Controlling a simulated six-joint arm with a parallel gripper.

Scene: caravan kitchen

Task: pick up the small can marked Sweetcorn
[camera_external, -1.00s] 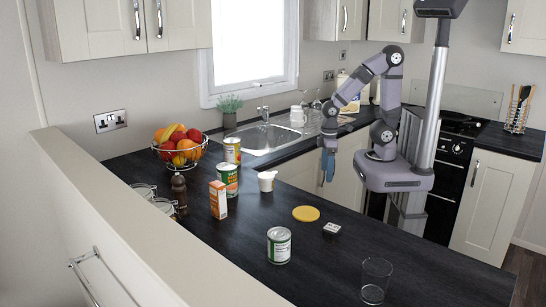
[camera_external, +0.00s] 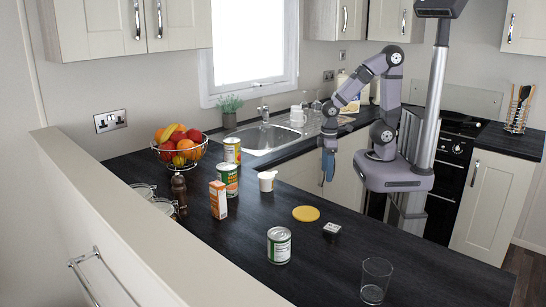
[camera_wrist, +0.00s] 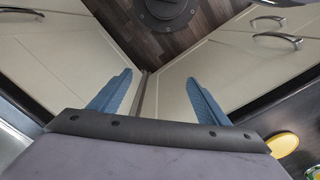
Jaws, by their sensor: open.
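Three cans stand upright on the dark worktop in the external view. A can with a green and white label (camera_external: 279,246) is at the front. A can with a green, white and orange label (camera_external: 227,180) stands farther back on the left, and a can with a yellow and red label (camera_external: 232,151) is just behind it. I cannot read the lettering, so I cannot tell which is marked Sweetcorn. My gripper (camera_external: 328,166) points down beyond the worktop's far edge, away from all the cans.
An orange and white carton (camera_external: 218,200), a white pot (camera_external: 267,181) and a pepper mill (camera_external: 180,192) stand near the back cans. A yellow disc (camera_external: 306,213), a small white-topped item (camera_external: 332,228) and a clear glass (camera_external: 375,281) are to the right. A fruit bowl (camera_external: 180,156) is at the far left.

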